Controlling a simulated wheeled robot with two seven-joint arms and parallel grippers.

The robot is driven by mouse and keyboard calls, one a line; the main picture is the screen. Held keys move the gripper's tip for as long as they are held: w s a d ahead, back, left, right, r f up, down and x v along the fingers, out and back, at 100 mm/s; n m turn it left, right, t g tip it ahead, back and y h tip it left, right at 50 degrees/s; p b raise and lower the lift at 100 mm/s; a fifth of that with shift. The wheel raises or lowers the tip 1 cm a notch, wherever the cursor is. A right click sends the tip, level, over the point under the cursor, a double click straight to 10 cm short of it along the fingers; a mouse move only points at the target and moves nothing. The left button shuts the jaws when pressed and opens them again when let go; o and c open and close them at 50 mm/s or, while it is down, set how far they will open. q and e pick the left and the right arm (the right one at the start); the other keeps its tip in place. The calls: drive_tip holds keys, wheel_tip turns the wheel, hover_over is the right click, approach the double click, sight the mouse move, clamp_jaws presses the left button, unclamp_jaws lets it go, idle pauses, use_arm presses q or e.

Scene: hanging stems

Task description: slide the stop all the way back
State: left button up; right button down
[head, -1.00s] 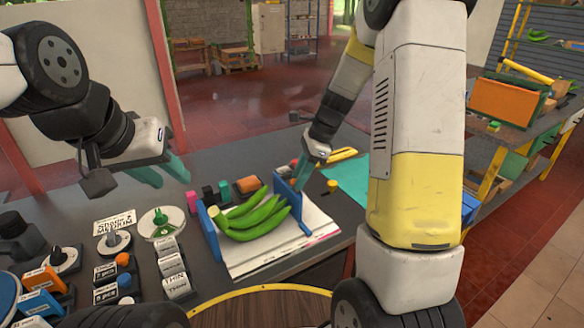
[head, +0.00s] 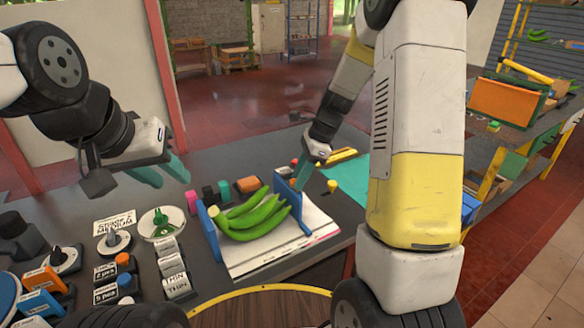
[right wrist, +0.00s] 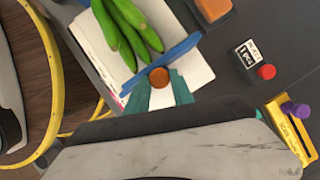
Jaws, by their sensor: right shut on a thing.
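The stop is taken to be the right-hand blue upright plate (head: 286,194) on a white board (head: 265,262). It also shows in the right wrist view (right wrist: 182,49), with a round orange-brown knob (right wrist: 158,77) on its near side. A bunch of green bananas (head: 250,218) lies between this plate and another blue plate (head: 208,232) on the left. My right gripper (head: 298,182) is shut on the knob, its teal fingers on either side of it. My left gripper (head: 165,172) is open and empty above the bench's left part.
An orange block (head: 247,185) and small pink, black and green blocks stand behind the bananas. Dials, a small scale (head: 161,223) and labelled blocks (head: 175,283) crowd the left front. A yellow tool (head: 338,158) and a yellow-topped piece (head: 333,186) lie right of my right gripper.

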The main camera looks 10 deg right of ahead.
drive_tip(key=d, duration=0.1)
drive_tip(key=w+d, duration=0.1)
drive_tip(key=d, duration=0.1)
drive_tip(key=w+d, duration=0.1)
drive_tip(key=shift+d, duration=0.2)
drive_tip(key=c, duration=1.4)
unclamp_jaws()
drive_tip(key=v, duration=0.8)
